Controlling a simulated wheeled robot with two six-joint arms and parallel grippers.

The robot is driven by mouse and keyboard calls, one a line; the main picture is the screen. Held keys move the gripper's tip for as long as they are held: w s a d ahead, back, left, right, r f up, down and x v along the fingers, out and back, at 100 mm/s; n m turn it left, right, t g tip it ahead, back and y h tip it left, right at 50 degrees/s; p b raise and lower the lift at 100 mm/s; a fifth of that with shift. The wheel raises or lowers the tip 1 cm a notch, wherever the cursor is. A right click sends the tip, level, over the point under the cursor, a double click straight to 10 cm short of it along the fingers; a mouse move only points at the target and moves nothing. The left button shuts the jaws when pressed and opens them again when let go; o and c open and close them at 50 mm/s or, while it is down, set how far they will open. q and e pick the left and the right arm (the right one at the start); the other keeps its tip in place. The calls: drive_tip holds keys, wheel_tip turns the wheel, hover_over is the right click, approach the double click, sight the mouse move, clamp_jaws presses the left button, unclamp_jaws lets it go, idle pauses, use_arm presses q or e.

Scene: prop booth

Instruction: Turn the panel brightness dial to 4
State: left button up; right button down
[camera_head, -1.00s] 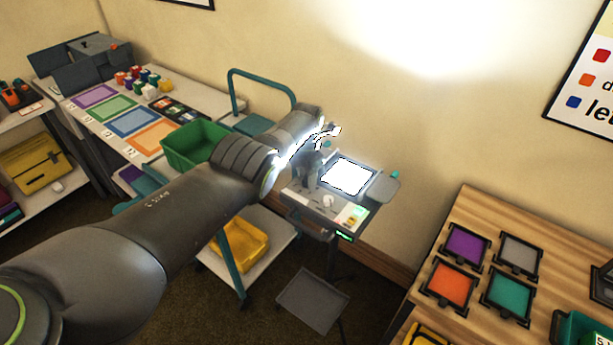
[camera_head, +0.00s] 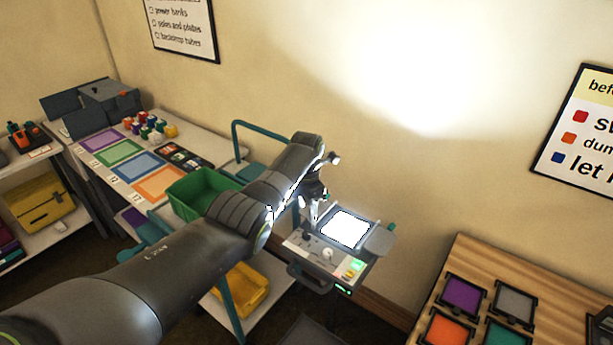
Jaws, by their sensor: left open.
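The light console (camera_head: 308,246) stands near the wall, with a bright white lit panel (camera_head: 345,228) on top. A small pale round knob (camera_head: 327,254), which looks like the brightness dial, sits on its front strip. Its pointer and any numbers are too small to read. A green-lit display (camera_head: 357,265) is to the right of the knob. My left gripper (camera_head: 313,222) points down at the left edge of the lit panel, behind and left of the knob and apart from it. It is open, and its fingertips are small and partly dark. My right gripper is not in view.
A teal-handled cart with a green bin (camera_head: 195,193) and a yellow bin (camera_head: 243,289) stands left of the console. A wooden table (camera_head: 462,262) with coloured square tiles is at the right. A rounded grey plate (camera_head: 380,240) sticks out at the console's right.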

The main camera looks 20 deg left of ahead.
use_arm(q)
wheel_tip(320, 180, up, 8)
drive_tip(key=b, duration=0.1)
idle(0.5)
